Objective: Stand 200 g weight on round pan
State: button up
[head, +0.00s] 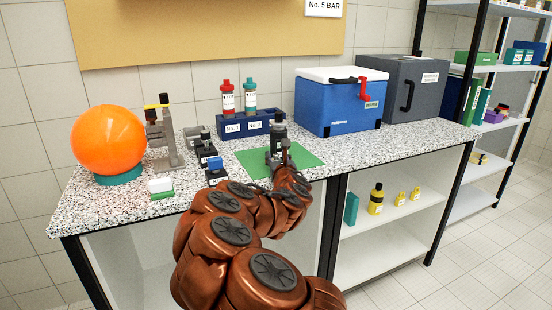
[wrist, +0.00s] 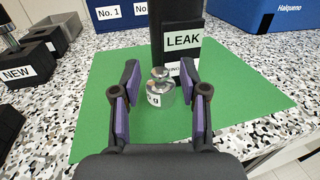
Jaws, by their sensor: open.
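A small shiny metal weight (wrist: 160,91) with a knob on top stands upright on the green mat (wrist: 105,90) in the wrist view. Its white label shows only a "g", so I cannot read its mass. My gripper (wrist: 160,76) is open, with one purple-padded finger on each side of the weight and visible gaps to both. In the head view my gripper (head: 281,158) is low over the mat (head: 310,159) and hides the weight. I cannot make out a round pan in either view.
A dark upright object (wrist: 173,25) labelled LEAK stands close behind the weight. A blue rack (head: 240,125) with two bottles, a blue cooler (head: 340,105) and a grey box (head: 425,85) line the back. An orange ball (head: 108,138) and a metal stand (head: 162,135) are left.

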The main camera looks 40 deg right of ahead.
jog(key=shift+r, duration=0.1)
jog(key=shift+r, duration=0.15)
jog(key=shift+s+a, duration=0.15)
jog(key=shift+s, duration=0.05)
jog(key=v, duration=0.5)
jog(key=shift+s+a+f+b, duration=0.25)
jog(key=shift+s+b, duration=0.2)
jog(key=shift+b, duration=0.5)
jog(key=shift+b+v, duration=2.7)
jog(key=shift+b, duration=1.15)
jog(key=shift+r, duration=0.1)
